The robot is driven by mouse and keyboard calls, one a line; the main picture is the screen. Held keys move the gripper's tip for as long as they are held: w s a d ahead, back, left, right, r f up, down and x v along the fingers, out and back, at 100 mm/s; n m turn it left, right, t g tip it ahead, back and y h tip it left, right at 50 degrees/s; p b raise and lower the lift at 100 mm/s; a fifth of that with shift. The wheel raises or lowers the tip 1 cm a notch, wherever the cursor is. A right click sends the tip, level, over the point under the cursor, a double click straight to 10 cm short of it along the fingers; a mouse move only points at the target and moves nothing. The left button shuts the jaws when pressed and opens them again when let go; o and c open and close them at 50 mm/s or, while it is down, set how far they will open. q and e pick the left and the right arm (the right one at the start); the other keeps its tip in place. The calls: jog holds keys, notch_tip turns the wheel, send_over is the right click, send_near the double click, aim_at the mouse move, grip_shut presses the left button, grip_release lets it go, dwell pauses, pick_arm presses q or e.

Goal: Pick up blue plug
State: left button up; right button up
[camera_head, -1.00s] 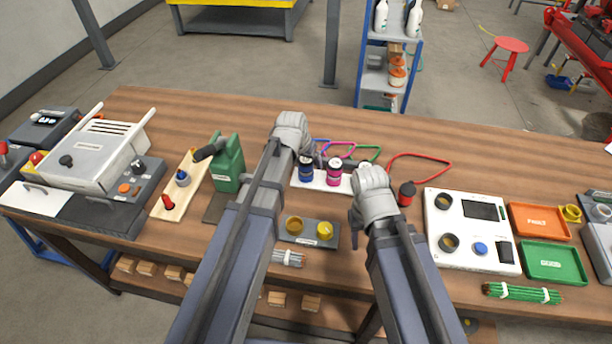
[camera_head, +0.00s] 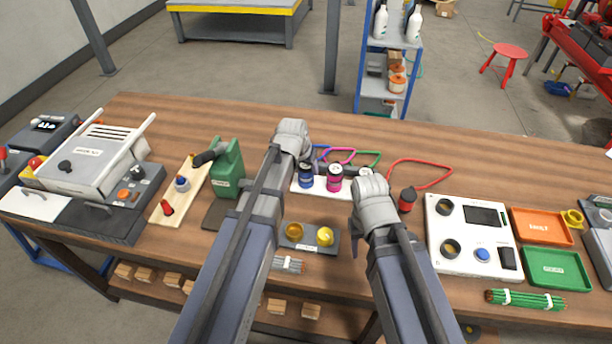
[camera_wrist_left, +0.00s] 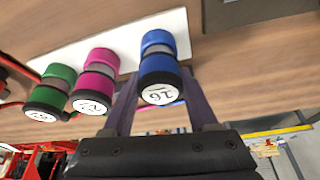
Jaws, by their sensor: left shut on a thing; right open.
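The blue plug (camera_head: 306,175) stands upright at the left end of a white plate (camera_head: 310,190) on the bench. In the left wrist view the blue plug (camera_wrist_left: 160,75), with a numbered white end, sits between the fingers of my left gripper (camera_wrist_left: 162,95), which is shut on it.
Coloured cables (camera_head: 345,154) lie behind the plugs. A grey holder with yellow parts (camera_head: 308,238) lies in front. A green pump-like block (camera_head: 228,168) stands left.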

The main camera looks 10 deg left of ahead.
pick_arm(q)
grip_shut()
pick_arm(e)
jog(key=shift+r, duration=0.1)
pick_arm(q)
notch_tip(320, 180, up, 10)
jog(key=p, duration=1)
pick_arm(e)
notch_tip(320, 180, up, 10)
